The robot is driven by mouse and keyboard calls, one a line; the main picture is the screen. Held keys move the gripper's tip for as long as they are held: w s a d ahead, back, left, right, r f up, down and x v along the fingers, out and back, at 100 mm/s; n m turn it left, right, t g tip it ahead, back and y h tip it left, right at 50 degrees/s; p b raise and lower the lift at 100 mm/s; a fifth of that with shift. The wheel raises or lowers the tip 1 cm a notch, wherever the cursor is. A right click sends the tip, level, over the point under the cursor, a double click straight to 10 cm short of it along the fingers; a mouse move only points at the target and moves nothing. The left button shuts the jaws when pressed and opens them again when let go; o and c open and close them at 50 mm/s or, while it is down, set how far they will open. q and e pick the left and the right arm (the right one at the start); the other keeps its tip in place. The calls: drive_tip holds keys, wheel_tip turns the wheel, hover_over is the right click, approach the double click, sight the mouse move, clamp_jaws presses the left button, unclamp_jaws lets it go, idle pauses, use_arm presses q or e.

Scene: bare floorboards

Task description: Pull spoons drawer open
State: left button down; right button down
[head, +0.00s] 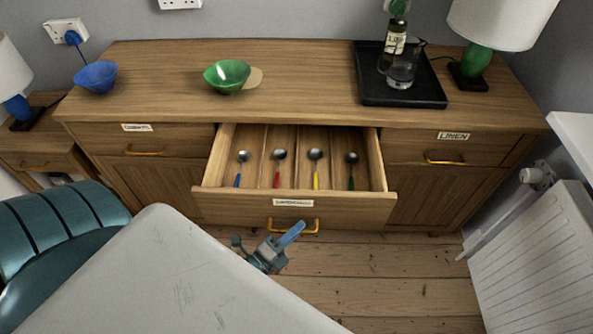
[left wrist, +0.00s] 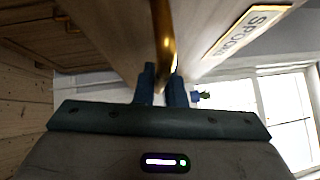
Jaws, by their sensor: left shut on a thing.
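The spoons drawer (head: 293,205) is in the middle of the wooden sideboard and stands well open. Several spoons with coloured handles lie in its compartments. Its label (left wrist: 243,30) reads "SPOON…" in the left wrist view. The brass handle (head: 312,230) is on the drawer front; it also shows in the left wrist view (left wrist: 164,35), between the fingers. My left gripper (head: 291,234) is at the handle, and its blue fingers (left wrist: 161,88) are shut on it. Part of the handle is hidden by the fingers. My right gripper is in neither view.
A white tabletop (head: 190,270) and a teal chair (head: 60,235) stand in front. A radiator (head: 535,260) is at the right. On the sideboard are a blue bowl (head: 97,77), a green bowl (head: 227,76) and a black tray (head: 375,93). Bare floorboards lie before the drawer.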

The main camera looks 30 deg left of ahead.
use_arm(q)
drive_tip(key=shift+s+d, duration=0.45)
drive_tip(key=shift+s, duration=0.25)
drive_tip(key=shift+s+d, duration=0.4)
drive_tip(key=shift+s, duration=0.3)
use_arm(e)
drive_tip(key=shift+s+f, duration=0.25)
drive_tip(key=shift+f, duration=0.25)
use_arm(q)
drive_tip(key=c, duration=1.5)
unclamp_jaws()
